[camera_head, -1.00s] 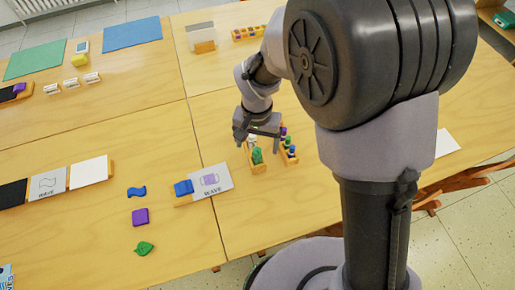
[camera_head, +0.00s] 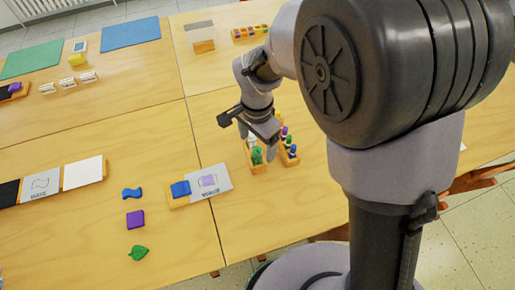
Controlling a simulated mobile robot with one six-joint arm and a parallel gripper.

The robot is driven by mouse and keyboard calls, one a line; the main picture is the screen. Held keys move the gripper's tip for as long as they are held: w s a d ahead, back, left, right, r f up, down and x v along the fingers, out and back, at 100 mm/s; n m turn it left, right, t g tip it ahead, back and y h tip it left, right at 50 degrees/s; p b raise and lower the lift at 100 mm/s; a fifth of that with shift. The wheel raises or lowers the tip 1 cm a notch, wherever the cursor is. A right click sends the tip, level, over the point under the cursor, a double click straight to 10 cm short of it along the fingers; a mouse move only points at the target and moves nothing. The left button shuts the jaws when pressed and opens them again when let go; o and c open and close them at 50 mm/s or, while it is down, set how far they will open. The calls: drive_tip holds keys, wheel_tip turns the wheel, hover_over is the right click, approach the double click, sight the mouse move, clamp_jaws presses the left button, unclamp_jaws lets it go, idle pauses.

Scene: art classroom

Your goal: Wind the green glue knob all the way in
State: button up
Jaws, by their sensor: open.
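A green item (camera_head: 257,155), which looks like the green glue stick, stands in a small wooden tray (camera_head: 258,169) near the middle of the table. Its knob is too small to make out. My gripper (camera_head: 257,139) is open, tilted, and just above and behind the green item, partly covering the tray's contents. I cannot tell whether a finger touches anything there. A white item (camera_head: 251,138) shows behind the green one, beside a finger.
A second wooden tray with several coloured sticks (camera_head: 289,148) stands close on the right. A WAVE card (camera_head: 209,182) with a blue block (camera_head: 180,188) lies to the left. Loose blue, purple and green pieces (camera_head: 138,252) lie farther left. The table front of the trays is clear.

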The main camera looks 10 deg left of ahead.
drive_tip(key=shift+f+b, duration=0.75)
drive_tip(key=shift+f, duration=0.25)
drive_tip(key=c, duration=1.6)
drive_tip(key=shift+c, duration=0.2)
drive_tip(key=n+p, duration=0.2)
drive_tip(key=n, duration=0.4)
drive_tip(key=shift+r, duration=0.1)
drive_tip(key=shift+n+p, duration=1.1)
drive_tip(key=shift+n, duration=1.7)
